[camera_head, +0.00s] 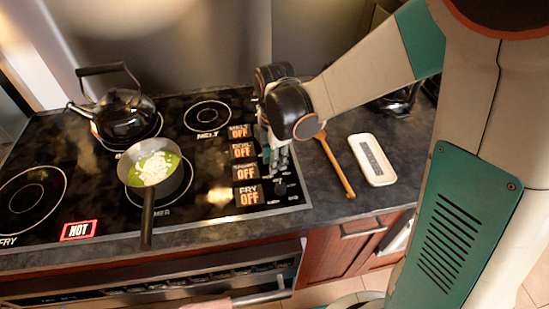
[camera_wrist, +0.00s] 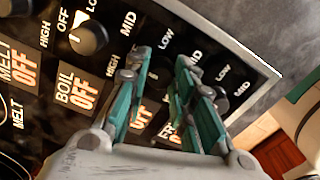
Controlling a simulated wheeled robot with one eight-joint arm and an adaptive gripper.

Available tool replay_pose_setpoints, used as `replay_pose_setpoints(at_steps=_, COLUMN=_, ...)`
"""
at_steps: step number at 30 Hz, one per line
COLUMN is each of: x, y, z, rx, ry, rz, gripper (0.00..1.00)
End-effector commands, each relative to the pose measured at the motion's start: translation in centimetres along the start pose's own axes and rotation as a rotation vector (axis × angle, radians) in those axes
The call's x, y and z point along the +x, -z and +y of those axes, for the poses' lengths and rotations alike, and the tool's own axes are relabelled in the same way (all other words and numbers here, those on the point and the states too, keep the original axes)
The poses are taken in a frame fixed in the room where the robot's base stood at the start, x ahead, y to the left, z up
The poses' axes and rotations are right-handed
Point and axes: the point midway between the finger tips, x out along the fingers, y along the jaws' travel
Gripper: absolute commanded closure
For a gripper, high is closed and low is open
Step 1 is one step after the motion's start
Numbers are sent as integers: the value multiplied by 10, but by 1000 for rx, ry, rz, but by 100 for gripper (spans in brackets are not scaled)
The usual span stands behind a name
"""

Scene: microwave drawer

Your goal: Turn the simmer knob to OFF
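My gripper (camera_head: 277,165) is over the control strip at the cooktop's right side. In the wrist view, its two green-and-grey fingers (camera_wrist: 162,65) are apart, with a dark knob (camera_wrist: 160,74) partly visible between them. I cannot tell whether they touch it, or read its pointer. The simmer display (camera_head: 245,172), third in the column, reads OFF in orange; a finger partly covers it in the wrist view. A pan (camera_head: 155,178) with white food in green liquid sits on the burner marked SIMMER, whose label is partly hidden.
The melt (camera_head: 239,131), boil (camera_head: 243,151) and fry (camera_head: 249,195) displays read OFF. Another knob (camera_wrist: 88,38) stands left of the fingers. A kettle (camera_head: 123,113) is at back left. A red HOT sign (camera_head: 78,230) glows. A wooden spoon (camera_head: 335,165) and white tray (camera_head: 387,172) lie right.

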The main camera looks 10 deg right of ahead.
Motion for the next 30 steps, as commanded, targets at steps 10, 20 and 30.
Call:
replay_pose_setpoints(at_steps=10, x=0, y=0, z=0, rx=1, ry=0, rz=-1, gripper=56)
replay_pose_setpoints(at_steps=20, x=-23, y=0, z=0, rx=1, ry=0, rz=0, gripper=56)
replay_pose_setpoints(at_steps=30, x=-87, y=0, z=-1, rx=0, ry=0, rz=-1, gripper=56)
